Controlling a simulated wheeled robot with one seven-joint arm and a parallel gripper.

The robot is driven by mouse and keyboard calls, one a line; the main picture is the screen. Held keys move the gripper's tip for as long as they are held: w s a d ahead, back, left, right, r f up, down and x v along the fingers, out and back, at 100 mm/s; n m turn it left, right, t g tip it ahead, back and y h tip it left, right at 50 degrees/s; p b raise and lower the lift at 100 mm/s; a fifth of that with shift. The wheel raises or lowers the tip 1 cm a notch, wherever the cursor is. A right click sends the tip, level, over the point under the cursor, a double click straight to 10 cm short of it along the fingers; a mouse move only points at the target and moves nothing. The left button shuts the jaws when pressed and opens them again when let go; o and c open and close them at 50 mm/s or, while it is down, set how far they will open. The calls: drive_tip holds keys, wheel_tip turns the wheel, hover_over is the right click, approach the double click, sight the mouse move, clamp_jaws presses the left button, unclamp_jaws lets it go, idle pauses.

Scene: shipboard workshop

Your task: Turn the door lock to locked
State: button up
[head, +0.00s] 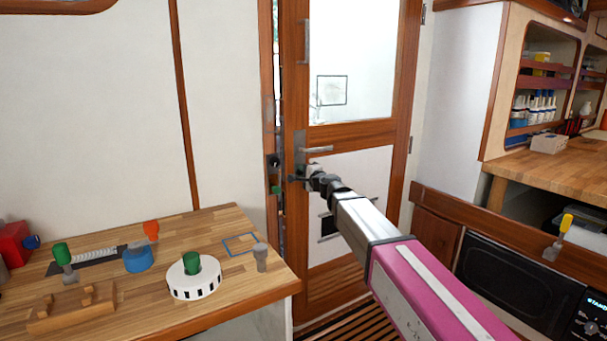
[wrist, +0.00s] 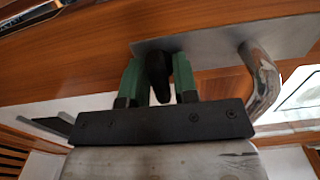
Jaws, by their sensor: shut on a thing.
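The wooden door (head: 352,133) with a white lower panel and a bright window stands at the centre of the head view. Its metal lock plate (wrist: 210,47) and curved chrome handle (wrist: 262,82) show in the wrist view; the handle (head: 317,150) also shows in the head view. The dark lock knob (wrist: 156,70) sits between the green fingers of my gripper (wrist: 157,82), which is shut on it. In the head view my gripper (head: 300,179) is at the door's left edge, below the handle. The lock's exact setting cannot be told.
A wooden workbench (head: 235,291) at left holds a white slotted ring (head: 193,284), a blue round piece (head: 137,259) and green-handled pieces. At right are a black appliance (head: 512,285) and a counter (head: 560,157). Slatted floor (head: 330,308) lies before the door.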

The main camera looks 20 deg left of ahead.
drive_tip(key=m, duration=0.8)
drive_tip(key=shift+m, duration=0.3)
drive_tip(key=m, duration=0.4)
drive_tip(key=shift+m, duration=2.2)
drive_tip(key=o, duration=0.7)
drive_tip(key=shift+s+d, duration=0.1)
drive_tip(key=shift+d, duration=0.05)
